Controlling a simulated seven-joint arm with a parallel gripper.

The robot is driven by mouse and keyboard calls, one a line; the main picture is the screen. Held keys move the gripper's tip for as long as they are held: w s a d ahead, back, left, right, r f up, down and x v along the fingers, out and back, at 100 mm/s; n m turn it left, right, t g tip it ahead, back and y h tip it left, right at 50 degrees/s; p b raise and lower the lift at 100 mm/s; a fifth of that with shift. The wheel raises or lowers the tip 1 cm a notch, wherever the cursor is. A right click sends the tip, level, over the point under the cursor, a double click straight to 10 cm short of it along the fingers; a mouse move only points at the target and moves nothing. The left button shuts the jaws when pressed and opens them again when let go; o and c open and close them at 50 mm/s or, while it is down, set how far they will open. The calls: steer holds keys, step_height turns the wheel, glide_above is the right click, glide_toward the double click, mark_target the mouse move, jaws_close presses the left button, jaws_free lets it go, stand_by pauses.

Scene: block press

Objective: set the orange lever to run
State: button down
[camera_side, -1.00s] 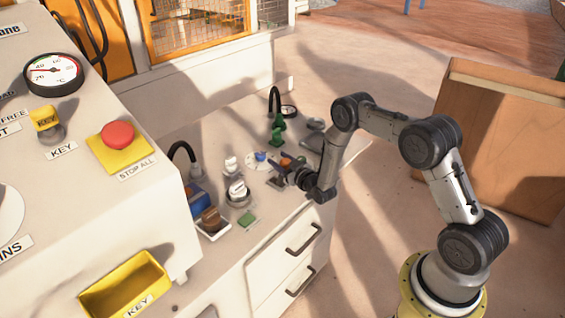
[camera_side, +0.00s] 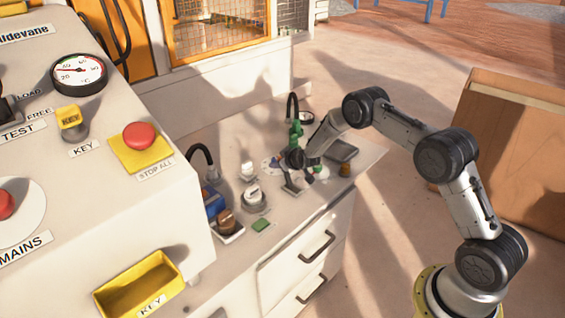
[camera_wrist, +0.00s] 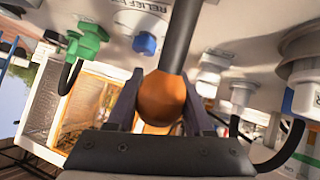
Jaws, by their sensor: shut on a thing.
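The orange lever shows in the wrist view as a round orange knob (camera_wrist: 160,98) on a dark rod (camera_wrist: 181,35). My gripper (camera_wrist: 162,92) has one finger on each side of the knob and is shut on it. In the side view my gripper (camera_side: 294,163) is low over the back part of the bench and hides the lever. No run mark can be read in either view, so I cannot tell the lever's setting.
A blue knob (camera_wrist: 145,42) sits by a RELIEF label beside the lever. A green fitting (camera_side: 296,132) stands behind my gripper. White fittings (camera_side: 252,194) and a brown-topped item in a tray (camera_side: 226,222) stand nearer. The panel with the red stop button (camera_side: 139,135) is at left.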

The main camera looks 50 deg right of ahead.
steer(key=shift+f, duration=0.45)
steer(key=shift+c, duration=1.6)
jaws_free()
steer(key=shift+r, duration=0.1)
steer(key=shift+r, duration=0.15)
steer(key=shift+s+a+r, duration=0.15)
steer(key=shift+s+r, duration=0.05)
steer(key=shift+s, duration=0.05)
steer(key=v, duration=1.3)
steer(key=shift+s+f, duration=0.1)
